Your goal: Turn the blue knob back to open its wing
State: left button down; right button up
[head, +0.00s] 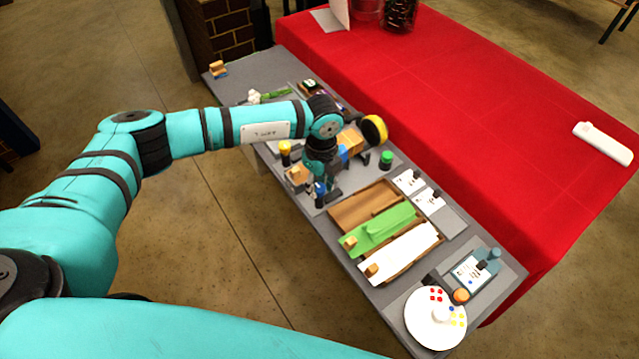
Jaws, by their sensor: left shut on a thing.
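The blue knob (320,190) is at the front edge of the grey workbench, small and partly hidden by my left gripper. My left gripper (321,180) points down over it and is shut on it. Behind the gripper is a fixture with wooden and blue parts (345,149), largely covered by my wrist, so I cannot tell how the wing stands. A yellow-topped knob (285,148) is to the left and a green knob (386,158) to the right. My right gripper is not in view.
Wooden, green (385,232) and white (408,252) trays lie to the right of the gripper. White cards (428,200) and a round white dial (437,318) are further along. A yellow-faced black roll (375,130) is close behind my wrist. The red table (470,110) behind is mostly clear.

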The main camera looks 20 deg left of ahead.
aim_at(321, 189)
pick_arm(q)
jog(key=shift+f+m+b, duration=0.15)
jog(key=shift+m+b, duration=1.05)
jog(key=m+b, duration=1.1)
jog(key=shift+m+t+b, duration=0.3)
jog(key=shift+m, duration=0.1)
jog(key=shift+r+m+b, duration=0.2)
jog(key=shift+m+b, duration=1.5)
jog(key=shift+m, duration=0.3)
jog(key=c, duration=1)
grip_release()
jog(key=r, duration=1.2)
jog(key=shift+s+d, duration=0.15)
jog(key=shift+d, duration=0.1)
